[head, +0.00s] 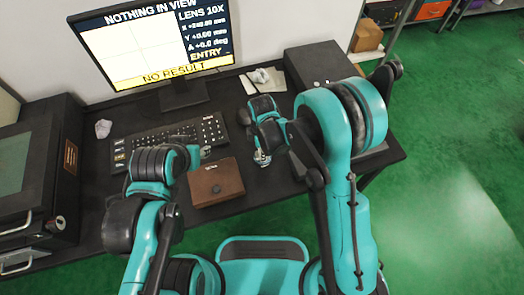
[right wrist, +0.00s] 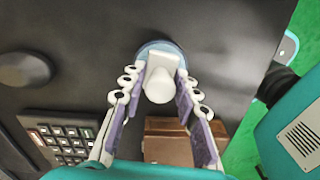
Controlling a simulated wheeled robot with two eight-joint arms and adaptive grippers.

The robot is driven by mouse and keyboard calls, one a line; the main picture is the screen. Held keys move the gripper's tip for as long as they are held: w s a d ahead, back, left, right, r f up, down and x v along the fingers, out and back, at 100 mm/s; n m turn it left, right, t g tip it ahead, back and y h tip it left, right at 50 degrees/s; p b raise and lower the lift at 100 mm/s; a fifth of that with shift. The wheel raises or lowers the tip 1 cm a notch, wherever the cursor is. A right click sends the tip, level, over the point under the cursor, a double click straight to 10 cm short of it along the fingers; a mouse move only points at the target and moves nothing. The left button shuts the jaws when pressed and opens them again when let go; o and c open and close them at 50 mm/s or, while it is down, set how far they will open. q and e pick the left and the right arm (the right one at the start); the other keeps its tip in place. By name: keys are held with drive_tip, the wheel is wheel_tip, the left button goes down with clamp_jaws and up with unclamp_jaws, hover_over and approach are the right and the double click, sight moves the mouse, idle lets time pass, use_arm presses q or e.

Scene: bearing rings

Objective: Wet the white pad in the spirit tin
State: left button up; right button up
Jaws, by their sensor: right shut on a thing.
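In the right wrist view, my right gripper (right wrist: 160,62) is shut on a white pad (right wrist: 161,72) with a rounded white end facing the camera. The spirit tin (right wrist: 146,47), a round blue-grey thing, shows just beyond the pad and fingertips. The pad overlaps it in the picture, and I cannot tell whether they touch. In the head view, the tin (head: 262,159) is a small round shape on the dark desk, right of the brown case, with my right gripper (head: 264,148) over it. My left gripper (head: 205,151) is above the keyboard's front edge; its fingers are too small to read.
The brown case (head: 215,184) lies on the desk between my arms. A keyboard (head: 178,140) and monitor (head: 150,50) stand behind. Dark boxes flank the desk.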

idle(0.5)
drive_tip(key=shift+r+p, duration=2.25)
drive_tip(key=shift+r, duration=1.2)
